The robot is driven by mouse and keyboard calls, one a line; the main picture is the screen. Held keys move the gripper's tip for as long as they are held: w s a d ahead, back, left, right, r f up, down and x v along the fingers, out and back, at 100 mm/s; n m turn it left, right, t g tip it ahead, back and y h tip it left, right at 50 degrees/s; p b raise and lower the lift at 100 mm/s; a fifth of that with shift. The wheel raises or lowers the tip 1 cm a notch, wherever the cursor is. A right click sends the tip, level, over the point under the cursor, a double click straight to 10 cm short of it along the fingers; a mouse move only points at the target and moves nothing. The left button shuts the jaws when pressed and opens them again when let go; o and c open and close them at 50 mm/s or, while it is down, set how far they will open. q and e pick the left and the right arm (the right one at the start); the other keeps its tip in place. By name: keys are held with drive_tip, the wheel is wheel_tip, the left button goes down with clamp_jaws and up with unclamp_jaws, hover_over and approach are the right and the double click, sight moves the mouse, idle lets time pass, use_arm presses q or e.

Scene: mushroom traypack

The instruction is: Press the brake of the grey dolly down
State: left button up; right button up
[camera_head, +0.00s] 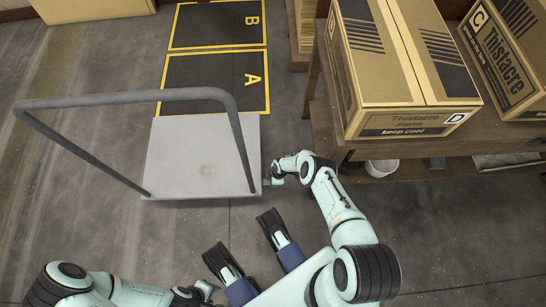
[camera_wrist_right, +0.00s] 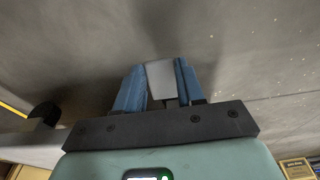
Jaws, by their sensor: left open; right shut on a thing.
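The grey dolly (camera_head: 200,160) stands on the floor left of centre in the head view, with a bent tube handle (camera_head: 130,98) rising over it. My right gripper (camera_head: 267,181) is at the dolly's near right corner, low and partly hidden. In the right wrist view its blue fingers (camera_wrist_right: 163,72) are on either side of a pale grey piece (camera_wrist_right: 160,78). I cannot tell for sure whether this piece is the brake. A dark round part, perhaps a wheel (camera_wrist_right: 45,112), shows at the left there. My left gripper (camera_head: 241,233) is open and empty, near the dolly's front.
Two floor mats marked A (camera_head: 200,90) and B (camera_head: 200,25) lie beyond the dolly. A wooden table (camera_head: 400,165) on the right carries cardboard boxes (camera_head: 405,65), with a white bowl (camera_head: 381,168) below. The floor between the dolly and my body is clear.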

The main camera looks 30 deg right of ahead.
drive_tip(key=shift+f+y, duration=0.2)
drive_tip(key=shift+y, duration=0.1)
drive_tip(key=shift+d, duration=0.1)
drive_tip(key=o, duration=1)
drive_tip(key=shift+o, duration=0.2)
drive_tip(key=shift+r, duration=0.1)
